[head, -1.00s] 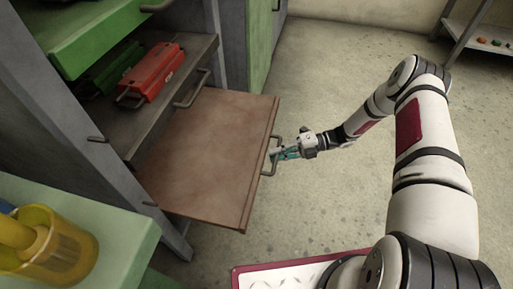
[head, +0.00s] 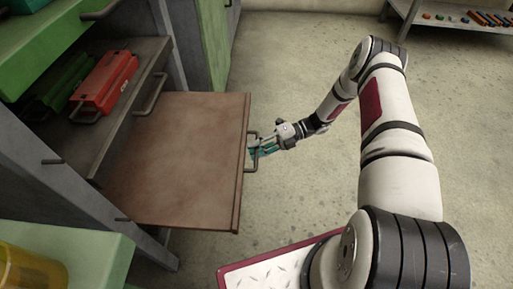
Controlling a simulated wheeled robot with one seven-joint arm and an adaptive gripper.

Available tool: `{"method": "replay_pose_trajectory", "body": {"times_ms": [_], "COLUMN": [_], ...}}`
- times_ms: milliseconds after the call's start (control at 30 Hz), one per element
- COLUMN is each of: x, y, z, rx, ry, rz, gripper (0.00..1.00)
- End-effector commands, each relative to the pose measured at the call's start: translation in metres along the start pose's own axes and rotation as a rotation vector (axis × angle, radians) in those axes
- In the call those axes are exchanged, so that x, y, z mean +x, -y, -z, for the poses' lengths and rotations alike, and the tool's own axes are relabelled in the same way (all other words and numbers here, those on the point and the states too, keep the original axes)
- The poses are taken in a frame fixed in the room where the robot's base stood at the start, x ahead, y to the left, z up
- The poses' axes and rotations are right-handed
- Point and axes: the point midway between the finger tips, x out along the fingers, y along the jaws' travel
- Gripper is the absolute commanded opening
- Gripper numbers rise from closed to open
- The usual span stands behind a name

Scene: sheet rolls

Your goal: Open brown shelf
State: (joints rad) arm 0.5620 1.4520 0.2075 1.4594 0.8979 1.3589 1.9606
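The brown shelf (head: 175,160) is a flat brown panel that slides out of the grey cabinet. It stands well out over the floor. Its metal bar handle (head: 251,152) is on the front edge, at the right. My gripper (head: 256,148), with teal fingers, is at this handle, and the fingertips overlap it in the head view. The fingers are small here, and I cannot tell whether they are closed around the bar.
A grey drawer above holds a red toolbox (head: 104,84) and a green one (head: 60,92). A green counter (head: 100,258) with a yellow container (head: 28,272) is at the lower left. A low grey rack (head: 440,22) stands far right. Floor right of the shelf is clear.

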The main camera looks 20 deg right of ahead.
Motion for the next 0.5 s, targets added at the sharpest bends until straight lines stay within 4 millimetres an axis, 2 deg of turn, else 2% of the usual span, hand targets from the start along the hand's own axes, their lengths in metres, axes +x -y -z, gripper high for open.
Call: {"method": "replay_pose_trajectory", "body": {"times_ms": [133,267,500], "x": [-0.002,-0.014,-0.061], "y": [0.000,0.001,0.001], "z": [0.000,0.000,-0.001], "rx": [0.000,-0.001,-0.001], "ry": [-0.001,0.001,0.003], "rz": [0.000,0.002,0.002], "gripper": [0.31,0.31,0.31]}}
